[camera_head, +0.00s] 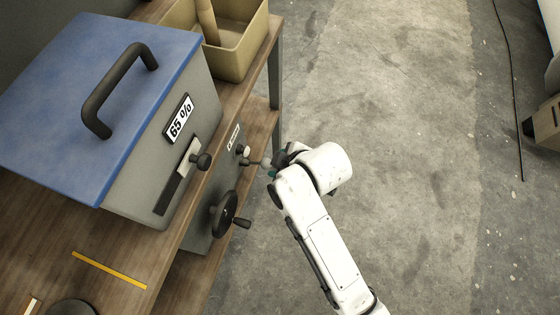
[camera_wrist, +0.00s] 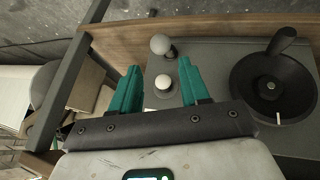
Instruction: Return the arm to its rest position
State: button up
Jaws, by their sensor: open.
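My white arm (camera_head: 325,240) reaches up from the bottom right in the head view. My gripper (camera_wrist: 160,68) shows in the wrist view with its two teal fingers apart and nothing held between them. A white round knob (camera_wrist: 163,82) on the grey panel appears in the gap between the fingers; I cannot tell whether they touch it. A grey ball-ended lever (camera_wrist: 160,45) is just beyond the fingertips. In the head view, my gripper (camera_head: 272,173) is mostly hidden by the wrist, close to the control panel's front.
A black handwheel (camera_head: 225,213) with a crank handle is on the panel, right of the fingers in the wrist view. A blue-lidded box (camera_head: 100,90) marked 65 % and a tan bin (camera_head: 240,50) stand on the wooden bench. Open concrete floor (camera_head: 400,120) lies to the right.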

dwell(0.4)
jog(key=s+d+r+m+g+h+p, duration=0.1)
jog(key=s+d+m+g+h, duration=0.1)
jog(key=s+d+m, duration=0.5)
jog(key=s+d+m+g+h+p, duration=0.2)
jog(key=s+d+m, duration=0.5)
jog(key=s+d, duration=0.8)
jog(key=d, duration=0.4)
jog(key=shift+d+r+h, duration=0.2)
jog(key=shift+r+h, duration=0.1)
jog(key=shift+r, duration=0.1)
